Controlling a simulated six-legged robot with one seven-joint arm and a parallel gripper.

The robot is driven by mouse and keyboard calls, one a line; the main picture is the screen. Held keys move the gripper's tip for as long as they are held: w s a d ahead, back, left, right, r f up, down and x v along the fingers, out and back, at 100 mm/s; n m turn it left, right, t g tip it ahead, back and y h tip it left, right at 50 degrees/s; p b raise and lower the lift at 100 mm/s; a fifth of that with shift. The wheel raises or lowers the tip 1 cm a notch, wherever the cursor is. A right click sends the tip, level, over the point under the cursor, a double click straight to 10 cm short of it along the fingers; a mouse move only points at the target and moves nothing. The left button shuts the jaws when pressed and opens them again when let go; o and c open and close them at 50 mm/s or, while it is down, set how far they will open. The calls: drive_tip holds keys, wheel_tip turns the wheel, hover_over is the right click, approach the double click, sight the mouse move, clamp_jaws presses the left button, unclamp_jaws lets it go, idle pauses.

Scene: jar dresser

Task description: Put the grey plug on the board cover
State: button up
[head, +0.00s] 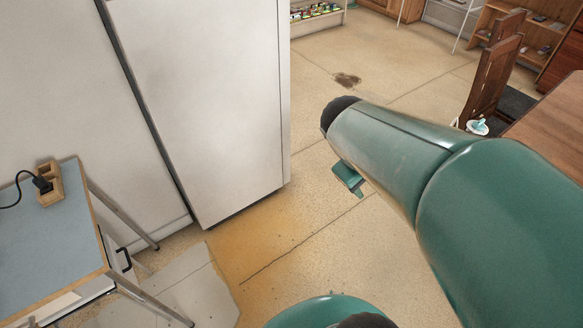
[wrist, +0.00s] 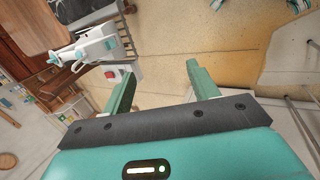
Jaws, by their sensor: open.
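A dark grey or black plug (head: 42,184) with a dark cord is at a light wooden block (head: 52,190) on the blue-topped table at the left of the head view. The block has recesses, and I cannot tell whether the plug is seated in one or rests on it. I cannot make out a separate board cover. My gripper (wrist: 161,70) is open and empty in the wrist view, with floor behind its two green fingers. In the head view the gripper is mostly hidden behind my arm. It is well to the right of the table, apart from the plug.
The blue-topped table (head: 75,240) has metal legs and stands before a tall white cabinet (head: 205,100). A wooden chair (head: 494,80) and brown table (head: 552,125) stand at the right. A white and teal object (wrist: 95,47) shows in the wrist view. The floor between is clear.

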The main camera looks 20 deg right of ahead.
drive_tip(key=a+r+m+t+y, duration=0.1)
drive_tip(key=a+r+t+y, duration=0.1)
drive_tip(key=a, duration=0.6)
drive_tip(key=a+r+m+t+y, duration=0.1)
drive_tip(key=a+r+t+y, duration=0.2)
drive_tip(key=a, duration=0.6)
drive_tip(key=shift+r, duration=0.75)
drive_tip(key=shift+s, duration=0.15)
